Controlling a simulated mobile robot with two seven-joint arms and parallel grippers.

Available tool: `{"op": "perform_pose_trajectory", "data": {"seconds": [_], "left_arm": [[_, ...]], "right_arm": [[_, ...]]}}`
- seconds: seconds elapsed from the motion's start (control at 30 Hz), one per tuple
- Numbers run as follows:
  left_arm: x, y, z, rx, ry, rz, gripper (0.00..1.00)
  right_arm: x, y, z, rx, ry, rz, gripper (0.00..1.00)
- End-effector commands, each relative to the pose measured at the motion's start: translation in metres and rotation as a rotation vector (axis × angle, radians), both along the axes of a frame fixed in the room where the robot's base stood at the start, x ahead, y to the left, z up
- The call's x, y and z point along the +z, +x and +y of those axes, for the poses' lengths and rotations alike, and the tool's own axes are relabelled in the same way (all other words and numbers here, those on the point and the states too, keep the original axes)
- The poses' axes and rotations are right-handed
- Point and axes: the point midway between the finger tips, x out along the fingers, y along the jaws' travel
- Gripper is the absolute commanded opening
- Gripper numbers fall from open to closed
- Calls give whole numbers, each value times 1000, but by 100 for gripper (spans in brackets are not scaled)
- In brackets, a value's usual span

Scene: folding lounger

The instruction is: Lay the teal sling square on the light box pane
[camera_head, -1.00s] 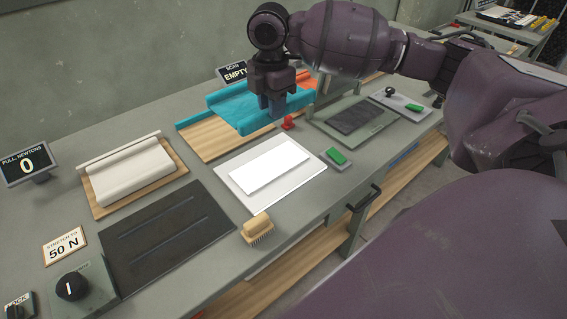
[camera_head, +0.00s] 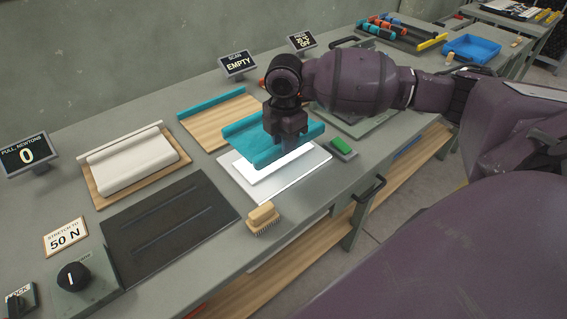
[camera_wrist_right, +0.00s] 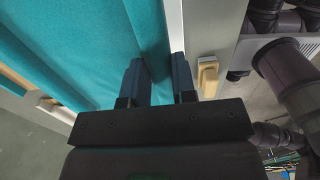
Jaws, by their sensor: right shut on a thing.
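The teal sling (camera_head: 256,137) is a folded sheet with a raised rolled edge on its left. My right gripper (camera_head: 289,150) is shut on its near right edge and holds it over the light box (camera_head: 305,172). The white light box pane (camera_head: 262,174) shows along the sling's near side; the rest is hidden under the sling. I cannot tell whether they touch. In the right wrist view the sling (camera_wrist_right: 75,45) fills the left and the gripper fingers (camera_wrist_right: 158,72) close at its edge. My left gripper is not in view.
A wooden board (camera_head: 215,122) with a teal strip lies behind the sling. A brush (camera_head: 262,219) stands near the front edge, and a green block (camera_head: 342,147) lies to the right.

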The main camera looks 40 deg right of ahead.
Motion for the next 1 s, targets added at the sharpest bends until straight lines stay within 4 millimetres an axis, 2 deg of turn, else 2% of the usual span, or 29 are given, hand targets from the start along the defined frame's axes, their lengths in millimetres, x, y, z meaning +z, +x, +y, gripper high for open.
{"op": "perform_pose_trajectory", "data": {"seconds": [0.1,0.37,0.63,1.0], "left_arm": [[-2,0,0,0,0,2,43],[-1,0,0,-2,1,-2,43],[-8,1,0,-5,3,4,43],[-4,6,-1,-7,2,-7,43]], "right_arm": [[-14,0,0,1,0,1,0],[-29,0,0,0,0,1,0],[-71,0,0,0,1,2,0],[-75,0,0,1,-1,-1,0]]}}
